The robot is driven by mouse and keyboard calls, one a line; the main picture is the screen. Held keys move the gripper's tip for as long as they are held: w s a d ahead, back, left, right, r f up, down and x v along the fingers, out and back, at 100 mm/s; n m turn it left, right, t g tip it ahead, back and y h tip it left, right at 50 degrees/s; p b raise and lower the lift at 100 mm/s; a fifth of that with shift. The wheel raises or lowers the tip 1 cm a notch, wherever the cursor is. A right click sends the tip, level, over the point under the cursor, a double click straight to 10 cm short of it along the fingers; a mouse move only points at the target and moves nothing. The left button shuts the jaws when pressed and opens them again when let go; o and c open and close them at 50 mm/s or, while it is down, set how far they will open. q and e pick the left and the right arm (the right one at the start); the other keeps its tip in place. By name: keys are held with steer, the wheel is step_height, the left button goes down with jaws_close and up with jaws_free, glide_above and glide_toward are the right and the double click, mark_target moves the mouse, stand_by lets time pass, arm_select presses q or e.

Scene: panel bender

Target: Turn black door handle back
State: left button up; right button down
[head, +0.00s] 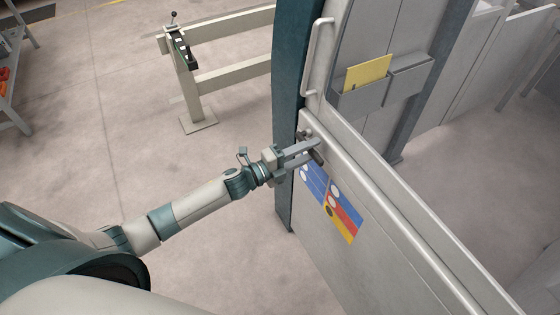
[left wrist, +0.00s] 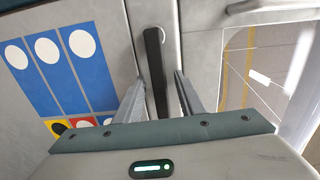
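The black door handle (left wrist: 154,62) is a dark bar that runs up and down in the left wrist view, on the pale door. In the head view only a short dark part of the handle (head: 318,158) shows by my fingertips. My left gripper (head: 315,148) is at the door with its fingers apart. In the left wrist view the fingers of the left gripper (left wrist: 160,80) stand on either side of the handle's lower part, with gaps visible. Contact is not visible. My right gripper is not in view.
A safety sticker (head: 330,203) is on the door below the handle. A pale vertical grab bar (head: 317,57) stands above it. A grey holder (head: 364,98) with a yellow folder (head: 368,73) hangs behind the door. The floor left of the door is clear near my arm.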

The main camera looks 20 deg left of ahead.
arm_select(q)
steer(key=b+v, duration=0.5)
steer(key=v, duration=1.2)
steer(key=s+a+f+n+g+y, duration=0.1)
steer(key=s+a+f+n+y, duration=0.3)
steer(key=f, duration=0.9)
steer(key=s+a+f+n+g+y, duration=0.1)
steer(key=s+a+f+n+y, duration=0.15)
steer(key=f+n, duration=0.65)
steer(key=s+a+f+n+g+y, duration=0.1)
steer(key=s+a+f+g+y, duration=0.3)
steer(key=f, duration=1.2)
steer(key=s+d+f+n+g, duration=0.2)
steer(key=s+f, duration=0.5)
steer(key=s, duration=0.4)
steer(key=s+d+f+n+g, duration=0.2)
steer(key=s+d+f+n, duration=0.2)
steer(key=s+f, duration=0.3)
steer(key=s+d+f+n+g, duration=0.3)
steer(key=s+d+f, duration=0.2)
steer(key=s, duration=1)
step_height(320, 180, down, 3)
steer(key=shift+s, duration=0.3)
